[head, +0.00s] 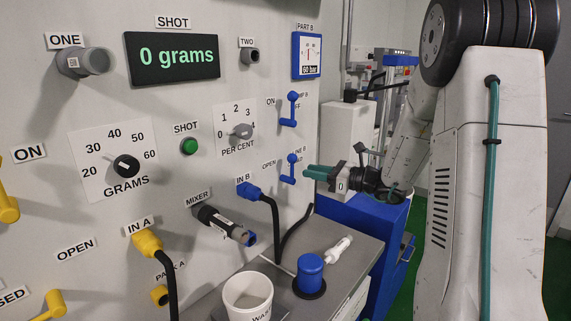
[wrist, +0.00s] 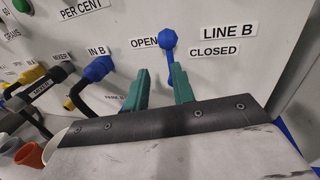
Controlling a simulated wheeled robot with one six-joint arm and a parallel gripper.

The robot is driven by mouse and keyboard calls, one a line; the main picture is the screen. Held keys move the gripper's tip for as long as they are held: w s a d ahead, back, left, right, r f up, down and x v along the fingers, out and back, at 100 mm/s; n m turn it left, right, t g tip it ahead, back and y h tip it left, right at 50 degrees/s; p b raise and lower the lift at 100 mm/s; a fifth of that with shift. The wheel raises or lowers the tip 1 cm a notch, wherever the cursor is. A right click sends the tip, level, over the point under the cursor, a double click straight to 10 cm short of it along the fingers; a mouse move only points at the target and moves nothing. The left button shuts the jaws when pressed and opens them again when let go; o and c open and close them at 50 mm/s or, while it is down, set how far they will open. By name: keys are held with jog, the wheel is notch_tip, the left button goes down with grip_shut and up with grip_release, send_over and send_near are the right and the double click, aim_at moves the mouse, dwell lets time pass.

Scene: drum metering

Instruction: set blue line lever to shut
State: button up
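The blue line lever (head: 291,167) is on the white panel, under the LINE B label, with its knob upward. In the wrist view the lever (wrist: 168,44) stands nearly upright between the OPEN label (wrist: 144,41) and the CLOSED label (wrist: 214,50). My gripper (head: 307,172) is just right of the lever in the head view, with teal fingers pointing at the panel. In the wrist view my gripper (wrist: 160,68) is open, its fingers apart with nothing between them. The lever's lower end is close to the right fingertip; I cannot tell whether they touch.
Another blue lever (head: 291,109) sits above, beside an ON label. The IN B plug (head: 250,190) with a black hose is to the left. Below are a shelf (head: 345,240), a white cup (head: 248,294), a blue capped container (head: 310,272) and a white fitting (head: 339,249).

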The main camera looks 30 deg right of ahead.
aim_at(292, 166)
jog(key=shift+m+t+h, duration=0.3)
jog(key=shift+m, duration=0.1)
jog(key=x, duration=0.5)
jog(key=d+x, duration=0.1)
jog(key=x, duration=0.2)
jog(key=shift+w+f, duration=0.1)
jog(key=shift+w, duration=0.25)
jog(key=shift+d, duration=0.1)
grip_shut()
